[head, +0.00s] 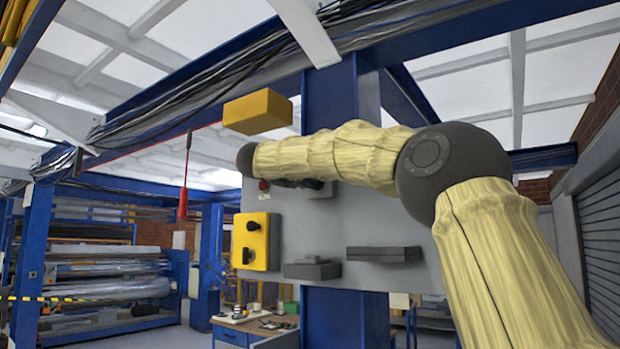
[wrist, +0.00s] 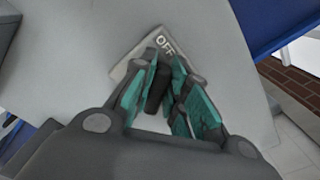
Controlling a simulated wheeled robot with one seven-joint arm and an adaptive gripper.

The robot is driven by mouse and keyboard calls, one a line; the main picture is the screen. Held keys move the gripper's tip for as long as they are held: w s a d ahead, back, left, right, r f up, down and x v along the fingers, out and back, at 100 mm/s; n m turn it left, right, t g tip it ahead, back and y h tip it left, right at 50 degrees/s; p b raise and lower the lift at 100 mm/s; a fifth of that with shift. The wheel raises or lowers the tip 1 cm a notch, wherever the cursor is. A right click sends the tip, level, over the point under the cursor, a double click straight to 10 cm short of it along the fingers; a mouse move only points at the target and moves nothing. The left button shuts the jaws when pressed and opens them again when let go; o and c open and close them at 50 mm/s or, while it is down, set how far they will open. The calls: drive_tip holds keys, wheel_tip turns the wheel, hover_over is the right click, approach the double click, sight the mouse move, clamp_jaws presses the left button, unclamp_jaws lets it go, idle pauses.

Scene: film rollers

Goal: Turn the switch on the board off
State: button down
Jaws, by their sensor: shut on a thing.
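The grey board (head: 375,220) stands upright in the head view, fixed before a blue column. In the wrist view, the switch's black handle (wrist: 157,86) stands out from a pale plate (wrist: 128,66) marked OFF. My gripper (wrist: 166,70) has its teal-padded fingers on either side of the handle and is shut on it. The OFF lettering shows just past the fingertips. The fingers hide part of the handle and plate, so its exact setting is hard to tell. In the head view, my arm crosses the board's upper part, and I cannot clearly make out the gripper or this switch.
The board also carries a yellow box (head: 257,240) with black knobs, a red button (head: 264,185) and dark blocks (head: 384,254). A yellow block (head: 258,112) hangs above my wrist. A red-handled tool (head: 183,203) hangs at left. A workbench (head: 240,325) stands low behind.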

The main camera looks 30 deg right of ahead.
drive_tip(key=shift+w+f+n, duration=0.15)
drive_tip(key=shift+f+n, duration=0.15)
drive_tip(key=shift+n, duration=0.7)
drive_tip(key=c, duration=1.6)
unclamp_jaws()
drive_tip(key=shift+c, duration=0.2)
drive_tip(key=shift+o, duration=1.3)
drive_tip(key=shift+d, duration=0.2)
drive_tip(key=shift+r, duration=0.1)
drive_tip(key=v, duration=1.2)
